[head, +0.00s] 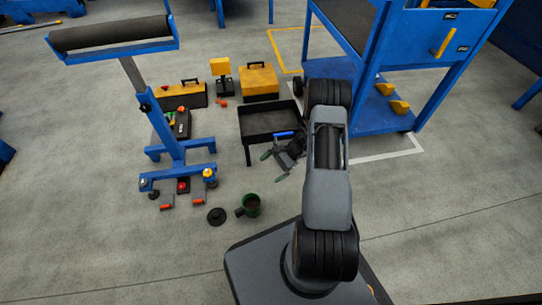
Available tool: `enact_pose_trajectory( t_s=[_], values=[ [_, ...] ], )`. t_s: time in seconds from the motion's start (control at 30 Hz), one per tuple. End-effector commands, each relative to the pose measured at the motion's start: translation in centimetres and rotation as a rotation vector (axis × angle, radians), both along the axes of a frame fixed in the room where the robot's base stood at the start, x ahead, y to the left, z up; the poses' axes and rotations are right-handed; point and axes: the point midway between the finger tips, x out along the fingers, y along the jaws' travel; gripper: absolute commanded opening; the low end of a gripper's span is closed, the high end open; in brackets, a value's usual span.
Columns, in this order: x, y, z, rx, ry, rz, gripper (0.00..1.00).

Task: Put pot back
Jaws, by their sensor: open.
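A small green pot (251,205) with a dark inside and a dark handle at its left is on the concrete floor, in front of my base. A round black lid-like disc with a knob (216,216) lies on the floor just left of it. My gripper (273,167) is open and empty, with its green-tipped fingers pointing left. In the picture it is above the pot and apart from it, over the front right part of a black tray table. My arm hides part of the area to the right.
The low black tray table (257,122) looks empty where visible. A blue roller stand (170,125) is at left, with several small items around its foot. Toolboxes (259,82) stand behind. A blue cart (350,110) is at right.

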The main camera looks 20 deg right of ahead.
Motion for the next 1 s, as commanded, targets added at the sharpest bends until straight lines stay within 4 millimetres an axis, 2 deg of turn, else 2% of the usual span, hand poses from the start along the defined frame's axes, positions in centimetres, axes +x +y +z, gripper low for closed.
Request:
enact_pose_trajectory(
  t_s=[0.03,0.2,0.4,0.5,0.7,0.83,1.0],
  values=[
    [0.3,0.7,3.3,-0.058,-0.046,0.086,1.0],
    [-1.0,3.0,12.0,-0.249,-0.183,0.359,1.0],
    [-4.6,5.4,20.4,-0.488,-0.364,0.648,1.0],
    [-6.8,6.2,23.5,-0.605,-0.456,0.774,1.0],
    [-10.7,6.9,27.5,-0.8,-0.614,0.956,1.0],
    [-12.3,6.9,28.7,-0.885,-0.684,1.025,1.0],
    [-13.3,6.9,29.5,-0.944,-0.732,1.069,1.0]
  ],
)
